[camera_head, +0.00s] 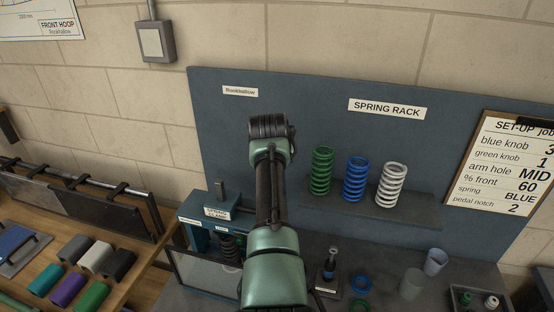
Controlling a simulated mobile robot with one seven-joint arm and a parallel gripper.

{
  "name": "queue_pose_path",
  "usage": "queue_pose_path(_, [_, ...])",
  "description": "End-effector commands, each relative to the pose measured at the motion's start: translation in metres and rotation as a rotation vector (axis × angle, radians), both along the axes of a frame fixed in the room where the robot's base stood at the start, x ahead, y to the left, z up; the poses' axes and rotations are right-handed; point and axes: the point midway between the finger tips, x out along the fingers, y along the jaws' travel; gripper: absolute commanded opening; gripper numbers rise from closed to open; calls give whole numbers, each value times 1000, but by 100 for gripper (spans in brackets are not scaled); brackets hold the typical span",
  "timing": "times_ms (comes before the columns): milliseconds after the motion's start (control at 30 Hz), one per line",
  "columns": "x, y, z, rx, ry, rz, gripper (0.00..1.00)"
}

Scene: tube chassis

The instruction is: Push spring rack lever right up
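The spring rack is a grey shelf (410,211) on a blue-grey back panel, under a sign reading SPRING RACK (387,109). A green spring (322,171), a blue spring (356,179) and a white spring (391,185) stand upright on it. I cannot pick out a lever on the rack for sure. A small dark post with a pale collar (331,262) stands on the bench below the rack. My arm rises through the middle; my gripper is not visible.
A set-up card (500,165) hangs at the right and reads spring BLUE. Coloured cylinders (70,282) lie on the wooden table at left. Space before the panel above the springs looks clear.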

Motion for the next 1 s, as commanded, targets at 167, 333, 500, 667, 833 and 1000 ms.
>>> queue_pose_path(167, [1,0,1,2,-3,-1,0])
queue_pose_path(333, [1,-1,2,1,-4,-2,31])
queue_pose_path(500, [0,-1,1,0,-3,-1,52])
queue_pose_path(667, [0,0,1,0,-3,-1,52])
queue_pose_path(833, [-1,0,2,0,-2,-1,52])
queue_pose_path(1000, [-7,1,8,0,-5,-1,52])
